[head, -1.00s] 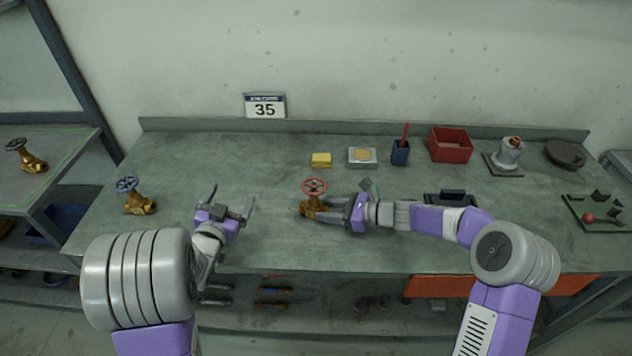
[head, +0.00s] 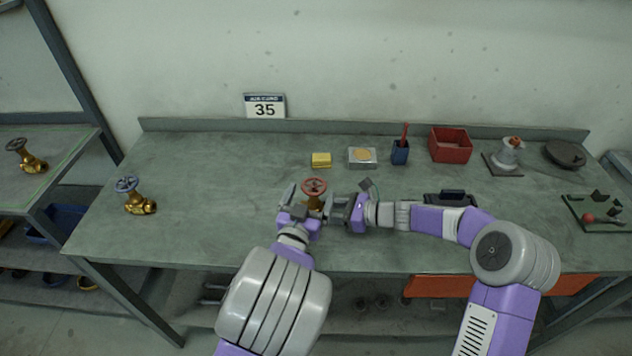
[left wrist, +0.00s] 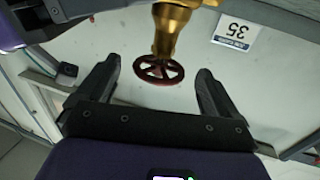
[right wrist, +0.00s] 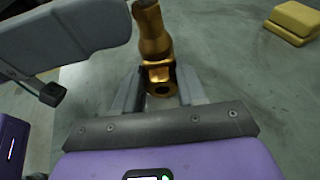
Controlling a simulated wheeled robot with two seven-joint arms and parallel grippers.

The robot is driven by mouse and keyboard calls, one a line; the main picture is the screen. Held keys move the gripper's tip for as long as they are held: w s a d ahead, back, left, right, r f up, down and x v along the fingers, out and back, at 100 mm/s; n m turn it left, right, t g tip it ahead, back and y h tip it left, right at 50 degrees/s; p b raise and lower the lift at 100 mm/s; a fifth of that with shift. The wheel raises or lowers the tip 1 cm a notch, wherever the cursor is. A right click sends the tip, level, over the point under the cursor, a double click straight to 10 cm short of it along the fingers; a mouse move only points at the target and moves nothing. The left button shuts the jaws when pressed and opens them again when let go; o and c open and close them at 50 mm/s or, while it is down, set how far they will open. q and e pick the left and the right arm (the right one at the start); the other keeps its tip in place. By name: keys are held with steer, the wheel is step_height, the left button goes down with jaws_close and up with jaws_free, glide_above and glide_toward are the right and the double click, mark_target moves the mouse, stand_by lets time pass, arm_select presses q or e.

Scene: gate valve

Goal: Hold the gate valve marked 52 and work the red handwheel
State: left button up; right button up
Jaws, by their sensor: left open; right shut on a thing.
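The brass gate valve (right wrist: 155,45) stands upright on the workbench, with its red handwheel (head: 314,186) on top. No number can be read on the valve. My right gripper (head: 335,206) is shut on the lower brass body from the right; its fingers flank an end of the body in the right wrist view (right wrist: 160,85). My left gripper (head: 308,199) is open at the valve's left and hides part of the body. In the left wrist view the handwheel (left wrist: 159,69) lies between the spread fingers, with gaps on both sides.
Another brass valve with a blue wheel (head: 136,196) stands at the bench's left; one more (head: 26,156) is on the left shelf. Behind are a yellow block (head: 321,160), a blue cup (head: 400,152) and a red bin (head: 451,146). The left-middle bench is clear.

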mark_target(315, 184)
arm_select(q)
steer(key=shift+x, duration=2.75)
steer(key=c, duration=1)
steer(key=shift+f, duration=0.1)
steer(key=shift+c, duration=0.2)
steer(key=shift+a+f, duration=0.1)
steer(key=shift+f, duration=0.05)
